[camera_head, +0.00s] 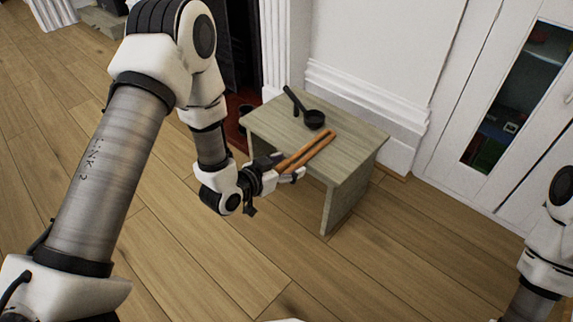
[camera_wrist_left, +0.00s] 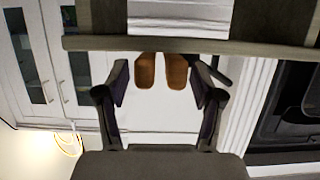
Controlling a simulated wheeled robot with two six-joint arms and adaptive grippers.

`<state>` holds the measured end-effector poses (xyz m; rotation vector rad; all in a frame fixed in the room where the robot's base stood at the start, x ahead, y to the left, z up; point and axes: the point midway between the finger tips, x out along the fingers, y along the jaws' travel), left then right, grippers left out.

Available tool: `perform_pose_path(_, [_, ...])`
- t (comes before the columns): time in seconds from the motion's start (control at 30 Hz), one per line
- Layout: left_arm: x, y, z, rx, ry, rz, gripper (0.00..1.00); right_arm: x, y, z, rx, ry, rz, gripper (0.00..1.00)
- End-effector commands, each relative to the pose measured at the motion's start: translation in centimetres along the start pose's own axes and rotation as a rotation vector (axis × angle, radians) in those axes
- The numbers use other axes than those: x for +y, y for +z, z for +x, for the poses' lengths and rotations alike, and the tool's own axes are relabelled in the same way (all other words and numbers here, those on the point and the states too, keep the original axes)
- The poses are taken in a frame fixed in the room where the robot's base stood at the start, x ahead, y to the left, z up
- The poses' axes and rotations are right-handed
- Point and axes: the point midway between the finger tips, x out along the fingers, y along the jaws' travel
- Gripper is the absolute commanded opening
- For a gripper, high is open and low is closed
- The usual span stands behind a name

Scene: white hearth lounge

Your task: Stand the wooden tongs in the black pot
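The wooden tongs (camera_head: 318,145) lie on the small grey-green table, their near ends sticking out past its front edge. In the left wrist view the two rounded ends of the tongs (camera_wrist_left: 146,70) show between the fingers. My left gripper (camera_head: 284,168) is at the table's front edge, its fingers spread on either side of these ends. In the wrist view a gap shows between the left-hand finger and the tongs. A dark round vessel (camera_head: 245,110), perhaps the black pot, is partly hidden behind the table's left edge. My right gripper is out of view.
The table (camera_head: 350,150) stands against a white wall. A black ladle-like utensil (camera_head: 314,119) lies on it behind the tongs. A dark fireplace opening is at the back left, a white glass-door cabinet (camera_head: 515,100) at the right. The wooden floor in front is clear.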

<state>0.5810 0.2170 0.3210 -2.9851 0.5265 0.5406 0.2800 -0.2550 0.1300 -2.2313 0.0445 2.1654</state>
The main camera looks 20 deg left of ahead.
Motion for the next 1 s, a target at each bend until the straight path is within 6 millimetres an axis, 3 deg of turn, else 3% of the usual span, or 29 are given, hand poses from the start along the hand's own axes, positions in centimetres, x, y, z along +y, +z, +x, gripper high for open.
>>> perform_pose_path(0.33, [0.0, -1.0, -0.3, 0.002, 0.000, 0.000, 0.68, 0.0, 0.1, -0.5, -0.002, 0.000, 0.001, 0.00])
perform_pose_path(0.73, [-0.1, -1.3, -10.0, -0.004, -0.004, -0.008, 0.68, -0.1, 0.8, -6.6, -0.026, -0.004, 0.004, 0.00])
perform_pose_path(0.83, [-0.1, -1.1, -11.6, -0.002, -0.002, -0.005, 0.68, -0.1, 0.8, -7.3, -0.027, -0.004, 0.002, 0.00])
perform_pose_path(1.0, [0.0, -0.7, -12.4, 0.000, 0.000, -0.001, 0.68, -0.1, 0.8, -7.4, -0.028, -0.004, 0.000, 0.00])
